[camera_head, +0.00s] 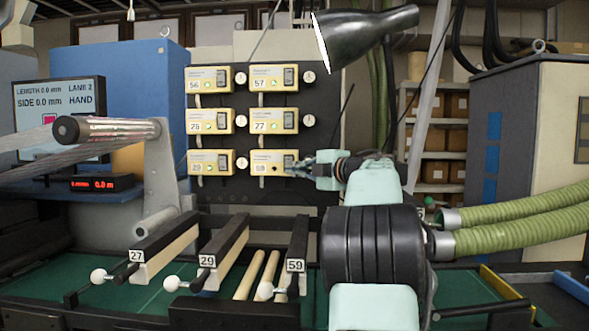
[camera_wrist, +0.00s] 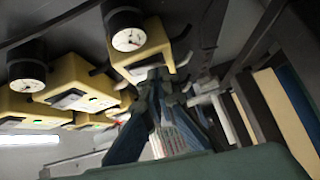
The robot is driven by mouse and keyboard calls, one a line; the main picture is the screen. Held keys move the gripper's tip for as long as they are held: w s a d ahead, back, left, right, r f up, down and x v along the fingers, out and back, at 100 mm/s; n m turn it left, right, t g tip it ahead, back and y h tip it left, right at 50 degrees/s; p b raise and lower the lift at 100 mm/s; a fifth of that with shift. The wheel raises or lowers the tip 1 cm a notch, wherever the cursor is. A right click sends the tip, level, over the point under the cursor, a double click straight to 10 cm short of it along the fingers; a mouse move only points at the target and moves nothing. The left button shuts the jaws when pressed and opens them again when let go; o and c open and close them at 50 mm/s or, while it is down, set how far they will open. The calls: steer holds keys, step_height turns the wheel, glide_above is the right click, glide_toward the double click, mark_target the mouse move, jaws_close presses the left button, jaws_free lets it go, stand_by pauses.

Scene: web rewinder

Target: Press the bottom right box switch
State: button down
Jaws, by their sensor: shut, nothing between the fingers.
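The bottom right box (camera_head: 266,158) is a yellow box on the dark panel, the lowest of the right column. Its number label is too small to read surely, and its right end is hidden behind my gripper. My gripper (camera_head: 290,165) is shut and empty, reaching in from the right at the height of this box. In the wrist view the tips of my gripper (camera_wrist: 158,76) are at the edge of a yellow box (camera_wrist: 142,48). I cannot tell whether they touch it, and the switch itself is hidden.
Other yellow boxes stand in two columns, such as box 57 (camera_head: 272,84) and box 29 (camera_head: 210,168), with round gauges (camera_head: 309,77) beside the right column. A black lamp (camera_head: 365,35) hangs above my arm. Green hoses (camera_head: 520,215) lie at right. Rollers and levers (camera_head: 220,255) stand below.

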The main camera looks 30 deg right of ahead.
steer(key=shift+w+d+f+n+t+b, duration=0.25)
steer(key=shift+f+b, duration=0.25)
steer(key=shift+b, duration=0.4)
step_height(320, 180, up, 11)
steer(key=shift+f+p, duration=0.15)
steer(key=shift+p, duration=0.15)
steer(key=shift+a, duration=0.15)
stand_by(0.4)
